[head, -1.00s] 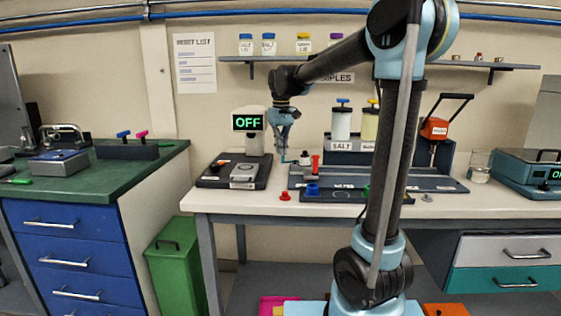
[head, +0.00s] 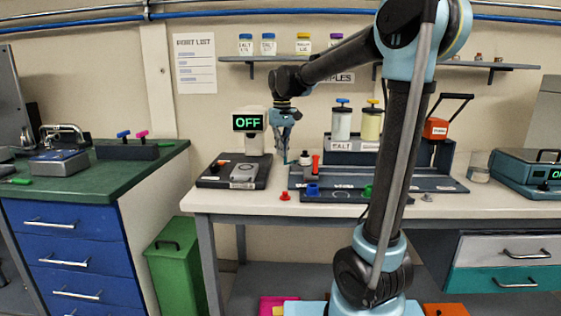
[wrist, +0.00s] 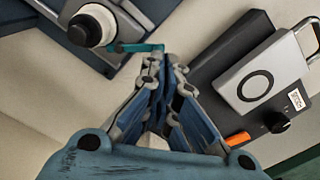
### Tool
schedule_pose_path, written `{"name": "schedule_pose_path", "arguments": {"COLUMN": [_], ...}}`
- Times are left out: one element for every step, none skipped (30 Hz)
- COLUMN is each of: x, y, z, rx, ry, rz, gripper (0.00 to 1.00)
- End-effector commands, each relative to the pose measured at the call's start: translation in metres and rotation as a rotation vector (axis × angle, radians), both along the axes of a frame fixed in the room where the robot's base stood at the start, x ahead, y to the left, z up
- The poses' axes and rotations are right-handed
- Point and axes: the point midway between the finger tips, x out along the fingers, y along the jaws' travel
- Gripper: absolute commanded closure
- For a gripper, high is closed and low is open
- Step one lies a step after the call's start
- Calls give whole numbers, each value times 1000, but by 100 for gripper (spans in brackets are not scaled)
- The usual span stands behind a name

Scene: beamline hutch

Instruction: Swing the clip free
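A thin teal bar that looks like the clip (wrist: 137,47) shows in the wrist view. It reaches from beside a white round part with a dark top (wrist: 92,25) to my fingertips. In the head view, a thin teal piece (head: 285,157) stands below my gripper (head: 285,147), left of a small vial (head: 305,158) on the dark rack. My gripper, also in the wrist view (wrist: 166,57), points down with its fingers together. Its tips are at the bar's end; I cannot tell whether they pinch it or only touch it.
A scale-like unit (head: 234,178) with an OFF display (head: 248,122) stands close on the left. A red plunger-like part (head: 315,164) stands right of the vial. Several pegs sit at the bench front. Salt containers (head: 341,124) stand behind. The bench's front left is clear.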

Motion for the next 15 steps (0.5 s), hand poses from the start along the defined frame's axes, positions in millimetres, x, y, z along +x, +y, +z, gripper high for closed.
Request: {"name": "schedule_pose_path", "arguments": {"x": [-1,-2,-2,-2,-2,-2,-2,-2,-2,-2,-2,-2,-3,-3,-5], "y": [0,0,0,0,0,0,0,0,0,0,0,-1,-1,-1,-2], "z": [0,0,0,0,0,0,0,0,0,0,0,0,0,0,0], "rx": [1,1,1,1,1,1,1,1,1,1,1,1,1,1,1], "ry": [0,0,0,0,0,0,0,0,0,0,0,0,0,0,0], "rz": [0,0,0,0,0,0,0,0,0,0,0,0,0,0,0], "gripper": [100,100,100,100,100,100,100,100,100,100,100,100,100,100,100]}}
